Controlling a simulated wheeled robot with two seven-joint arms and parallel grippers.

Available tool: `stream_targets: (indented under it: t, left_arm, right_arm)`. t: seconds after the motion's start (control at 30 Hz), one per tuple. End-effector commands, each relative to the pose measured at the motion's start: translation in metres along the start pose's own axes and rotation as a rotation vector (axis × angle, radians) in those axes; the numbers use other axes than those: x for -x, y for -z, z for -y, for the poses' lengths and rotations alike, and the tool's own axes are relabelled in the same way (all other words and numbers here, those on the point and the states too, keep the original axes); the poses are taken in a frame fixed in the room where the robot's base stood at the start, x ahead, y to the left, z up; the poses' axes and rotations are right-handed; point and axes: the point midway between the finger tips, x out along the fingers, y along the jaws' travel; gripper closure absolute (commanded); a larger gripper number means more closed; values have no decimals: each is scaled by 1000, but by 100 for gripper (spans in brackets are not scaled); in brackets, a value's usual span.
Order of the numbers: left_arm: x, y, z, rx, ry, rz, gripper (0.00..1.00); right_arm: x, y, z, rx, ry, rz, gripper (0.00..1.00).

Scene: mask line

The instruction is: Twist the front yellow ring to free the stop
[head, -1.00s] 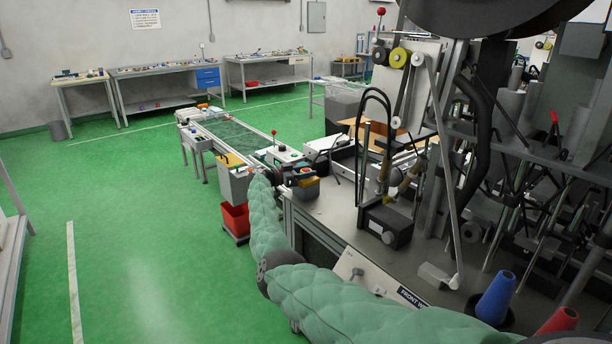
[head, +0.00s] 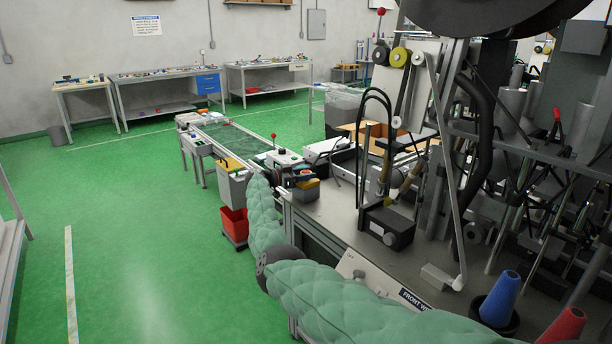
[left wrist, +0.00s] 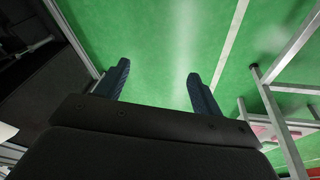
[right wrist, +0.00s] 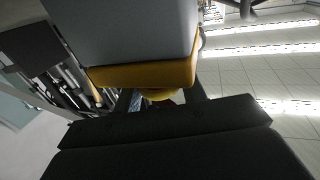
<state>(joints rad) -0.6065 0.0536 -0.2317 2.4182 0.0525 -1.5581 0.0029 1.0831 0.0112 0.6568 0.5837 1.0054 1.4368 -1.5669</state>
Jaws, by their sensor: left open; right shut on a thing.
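In the right wrist view, a grey box with a yellow face (right wrist: 140,75) hangs right in front of my right gripper (right wrist: 166,98). A small yellow ring (right wrist: 160,94) shows below that face, between the fingers, and the gripper is shut on it. My palm and fingers partly cover the ring, and the stop button itself is hidden. In the head view, my green-sleeved right arm reaches to a small dark and yellow box (head: 306,187) at the bench's far left corner. My left gripper (left wrist: 158,80) is open and empty above the green floor, outside the head view.
The machine bench (head: 345,225) stands right of my arm, with a black device (head: 388,228) and a blue cone (head: 500,298). A red bin (head: 234,223) stands on the floor left of the bench. A conveyor (head: 230,142) runs behind. The floor at left is clear.

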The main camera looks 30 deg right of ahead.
Motion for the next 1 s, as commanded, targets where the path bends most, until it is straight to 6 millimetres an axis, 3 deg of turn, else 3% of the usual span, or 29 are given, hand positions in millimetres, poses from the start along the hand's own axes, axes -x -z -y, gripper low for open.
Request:
stream_targets:
  t: [0.17, 0.2, 0.3, 0.67, 1.0]
  left_arm:
    - [0, -1, 1, -2, 2, 4, 33]
    - [0, -1, 1, -2, 2, 4, 33]
    - [0, -2, 2, -2, 4, 6, 33]
    - [-2, -1, 4, -1, 6, 2, 33]
    - [-28, 4, -11, -10, -31, -47, 33]
  right_arm:
    - [1, -1, 0, 1, 1, 1, 82]
    - [1, -1, 0, 1, 1, 1, 53]
    - [1, -1, 0, 1, 1, 1, 38]
    - [6, -1, 0, 0, 1, 1, 38]
    - [55, -2, 1, 0, 2, 1, 38]
